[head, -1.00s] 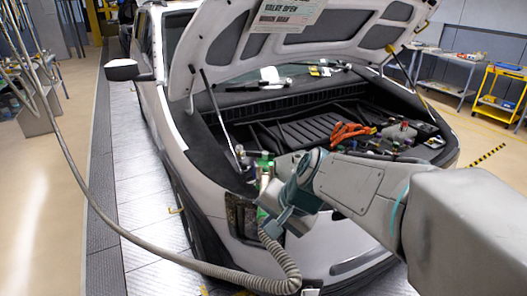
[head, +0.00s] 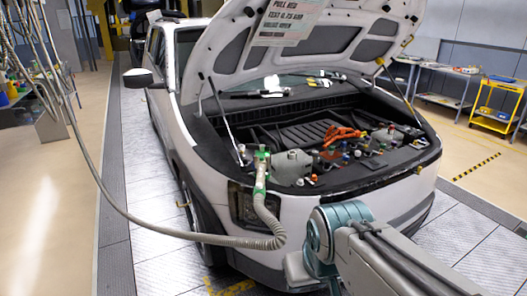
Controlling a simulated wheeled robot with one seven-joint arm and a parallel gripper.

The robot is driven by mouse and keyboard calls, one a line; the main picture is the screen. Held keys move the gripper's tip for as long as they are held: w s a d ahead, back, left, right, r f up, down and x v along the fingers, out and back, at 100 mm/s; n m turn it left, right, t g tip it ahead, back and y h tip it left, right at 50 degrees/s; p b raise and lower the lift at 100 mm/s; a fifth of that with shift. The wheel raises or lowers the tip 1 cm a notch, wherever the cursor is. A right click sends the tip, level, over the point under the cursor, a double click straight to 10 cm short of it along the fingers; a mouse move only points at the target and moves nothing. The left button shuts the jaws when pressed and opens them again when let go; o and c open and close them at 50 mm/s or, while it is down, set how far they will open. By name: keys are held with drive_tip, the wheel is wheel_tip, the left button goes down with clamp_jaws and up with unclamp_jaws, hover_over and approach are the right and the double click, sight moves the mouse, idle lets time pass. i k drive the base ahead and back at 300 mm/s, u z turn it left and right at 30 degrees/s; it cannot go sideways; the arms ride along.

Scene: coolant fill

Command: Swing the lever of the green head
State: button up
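The green head (head: 260,174) stands upright at the front left corner of the car's engine bay. A grey ribbed hose (head: 268,216) hangs from its lower end. Small dark and green parts show at its top, but the lever is too small to make out clearly. A grey tank (head: 293,166) is just right of the head. My gripper (head: 302,272) is low at the bottom of the view, below and right of the head and clear of it. Its fingers are not clearly visible and its opening cannot be told.
The raised hood (head: 300,40) with a hanging sign (head: 287,20) is above the bay. The hose sweeps left and up along the car's side. Orange cables (head: 340,134) lie in the bay. A yellow cart (head: 497,103) stands far right. The floor left is clear.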

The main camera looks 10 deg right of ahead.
sight(262, 147)
drive_tip(key=z, duration=0.15)
drive_tip(key=i, duration=1.45)
drive_tip(key=u, duration=0.7)
